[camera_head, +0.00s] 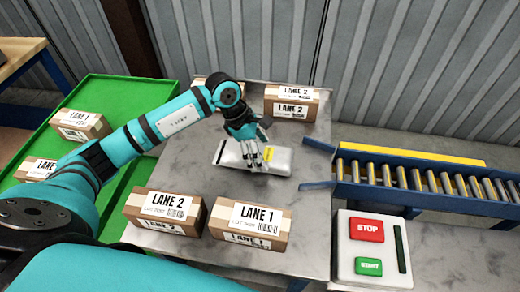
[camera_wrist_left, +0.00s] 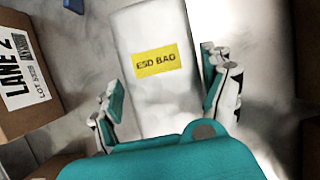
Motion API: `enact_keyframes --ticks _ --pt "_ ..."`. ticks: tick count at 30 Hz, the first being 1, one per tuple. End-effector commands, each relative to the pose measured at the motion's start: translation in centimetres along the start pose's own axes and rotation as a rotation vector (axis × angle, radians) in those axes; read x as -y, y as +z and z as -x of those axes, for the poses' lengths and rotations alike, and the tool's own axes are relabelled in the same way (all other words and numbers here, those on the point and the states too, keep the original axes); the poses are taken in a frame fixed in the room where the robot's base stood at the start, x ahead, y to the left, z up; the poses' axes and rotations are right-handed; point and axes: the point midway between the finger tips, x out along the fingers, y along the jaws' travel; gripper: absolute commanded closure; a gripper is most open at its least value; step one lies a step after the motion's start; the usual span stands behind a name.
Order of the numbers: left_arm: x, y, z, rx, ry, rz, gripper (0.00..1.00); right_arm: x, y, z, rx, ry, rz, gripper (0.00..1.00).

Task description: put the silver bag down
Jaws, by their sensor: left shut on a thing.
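The silver bag (camera_head: 282,160) is a flat, pale packet with a yellow label, over the middle of the grey metal table (camera_head: 215,262). In the left wrist view the bag (camera_wrist_left: 140,100) shows its "ESD BAG" label facing up. My left gripper (camera_head: 262,152) reaches down over the bag's middle, and its fingers (camera_wrist_left: 168,105) lie along the bag's two long sides. It is shut on the bag. Whether the bag touches the table or hangs just above it I cannot tell. My right gripper is in neither view.
Cartons marked Lane 2 (camera_head: 165,211) and Lane 1 (camera_head: 248,223) stand at the table's front; more Lane 2 cartons (camera_head: 291,101) stand at the back. A green tray (camera_head: 97,92) with cartons is left. A roller conveyor (camera_head: 430,180) and a button box (camera_head: 378,248) are right.

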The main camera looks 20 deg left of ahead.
Motion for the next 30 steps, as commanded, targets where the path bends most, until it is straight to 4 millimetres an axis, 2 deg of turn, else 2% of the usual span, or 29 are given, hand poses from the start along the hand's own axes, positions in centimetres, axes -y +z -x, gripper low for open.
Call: enact_keyframes --ticks 3,11,12,15,25,30 --pt "0.0 -0.4 -0.9 0.001 0.000 0.001 0.54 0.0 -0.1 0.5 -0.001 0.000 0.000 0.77" --pt "0.0 -0.5 -1.1 0.001 0.002 -0.001 0.54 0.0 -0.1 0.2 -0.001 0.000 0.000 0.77" --pt "0.0 -0.5 -1.1 0.000 0.001 -0.001 0.14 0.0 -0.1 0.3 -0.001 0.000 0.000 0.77" --pt "0.0 -0.5 -1.1 0.000 0.001 -0.001 0.01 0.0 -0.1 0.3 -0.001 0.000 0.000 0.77" --pt "0.0 -0.5 -0.8 0.001 0.002 -0.001 0.00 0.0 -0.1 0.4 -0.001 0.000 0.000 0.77" --pt "-0.1 -0.5 1.2 0.000 0.006 -0.003 0.00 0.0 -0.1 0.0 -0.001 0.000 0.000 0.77"
